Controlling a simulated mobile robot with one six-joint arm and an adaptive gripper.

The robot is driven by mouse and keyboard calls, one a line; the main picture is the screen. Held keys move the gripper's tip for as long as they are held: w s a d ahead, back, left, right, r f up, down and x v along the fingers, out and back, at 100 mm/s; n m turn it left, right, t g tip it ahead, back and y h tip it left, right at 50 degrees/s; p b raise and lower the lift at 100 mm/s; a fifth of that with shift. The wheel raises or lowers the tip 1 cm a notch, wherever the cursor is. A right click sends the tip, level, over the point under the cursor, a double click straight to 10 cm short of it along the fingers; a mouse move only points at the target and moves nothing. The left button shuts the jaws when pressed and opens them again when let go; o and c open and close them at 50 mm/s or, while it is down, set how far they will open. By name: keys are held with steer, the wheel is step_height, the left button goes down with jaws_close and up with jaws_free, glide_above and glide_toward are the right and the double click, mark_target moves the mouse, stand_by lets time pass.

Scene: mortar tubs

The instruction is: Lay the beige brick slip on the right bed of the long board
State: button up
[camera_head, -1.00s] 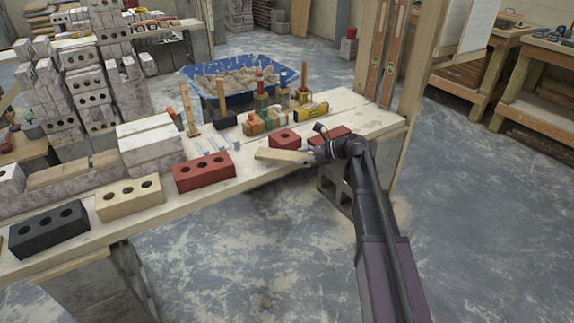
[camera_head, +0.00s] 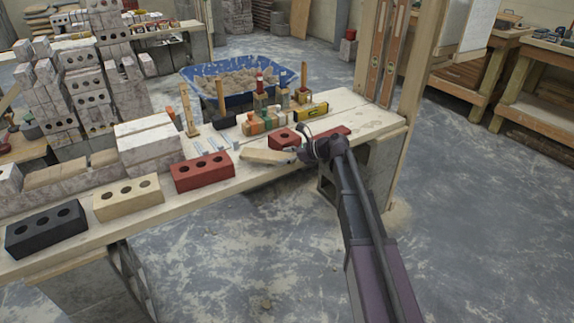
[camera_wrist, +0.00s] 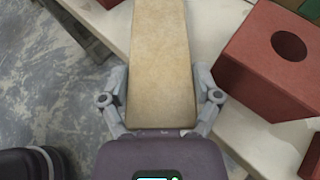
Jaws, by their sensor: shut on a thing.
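The beige brick slip (camera_head: 266,156) is held in my gripper (camera_head: 298,154), above the front edge of the plank bench and left of my wrist. In the wrist view the beige brick slip (camera_wrist: 160,62) is a flat, long piece pointing away from me, with the fingers of my gripper (camera_wrist: 161,100) closed on its two sides near its close end. I cannot make out for sure which surface is the long board or its right bed.
On the plank bench (camera_head: 92,240) stand a black brick (camera_head: 46,235), a cream brick (camera_head: 128,202) and a red brick (camera_head: 202,177). A smaller red brick (camera_head: 281,140) is close behind the slip.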

steer(key=shift+f+b, duration=1.15)
steer(key=shift+f, duration=0.25)
steer(key=shift+f, duration=0.1)
steer(key=o, duration=1.1)
steer(key=shift+s+d+r+p, duration=0.1)
steer(key=shift+d+r+p, duration=0.25)
steer(key=shift+d+r, duration=0.15)
steer(key=shift+p+v, duration=1.95)
steer(key=shift+v, duration=3.45)
steer(key=shift+f, duration=0.1)
